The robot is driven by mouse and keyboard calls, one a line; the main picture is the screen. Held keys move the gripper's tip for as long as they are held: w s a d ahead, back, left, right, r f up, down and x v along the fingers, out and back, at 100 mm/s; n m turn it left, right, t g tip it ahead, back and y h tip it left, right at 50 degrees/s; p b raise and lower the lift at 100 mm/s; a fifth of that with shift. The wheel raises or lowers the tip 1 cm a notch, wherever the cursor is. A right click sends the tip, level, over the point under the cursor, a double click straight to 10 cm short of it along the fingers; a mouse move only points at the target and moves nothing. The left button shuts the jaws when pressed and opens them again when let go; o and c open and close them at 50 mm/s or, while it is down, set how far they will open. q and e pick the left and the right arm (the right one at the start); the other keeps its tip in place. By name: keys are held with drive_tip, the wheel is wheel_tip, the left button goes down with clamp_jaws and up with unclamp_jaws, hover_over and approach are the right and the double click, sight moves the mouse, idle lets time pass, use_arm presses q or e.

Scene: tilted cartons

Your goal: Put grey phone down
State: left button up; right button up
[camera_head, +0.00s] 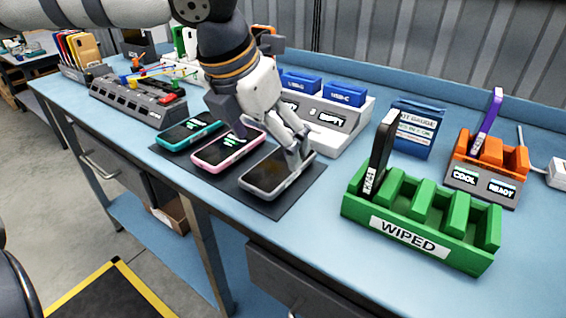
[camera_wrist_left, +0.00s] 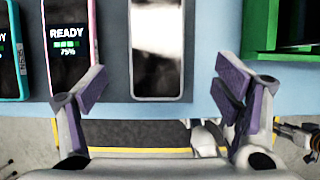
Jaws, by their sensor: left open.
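The grey phone (camera_head: 274,172) lies flat, screen up and dark, on the right part of the dark mat (camera_head: 285,206). It also shows in the left wrist view (camera_wrist_left: 157,50), between the spread fingers and ahead of them. My left gripper (camera_head: 270,140) is open and empty, just above the far end of the grey phone. One finger overlaps the phone's far right corner in the head view; I cannot tell whether it touches.
A pink phone (camera_head: 228,146) and a teal phone (camera_head: 188,131) lie beside the grey one. A green WIPED rack (camera_head: 420,241) holding a dark phone (camera_head: 381,150) stands to the right. An orange dock (camera_head: 487,170) and a white USB-C station (camera_head: 330,137) stand behind.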

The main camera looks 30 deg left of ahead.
sight(279, 164)
use_arm(q)
drive_tip(key=x, duration=0.6)
drive_tip(key=shift+w+a, duration=0.2)
drive_tip(key=shift+w, duration=0.15)
drive_tip(key=c, duration=1.5)
drive_tip(key=shift+r, duration=0.15)
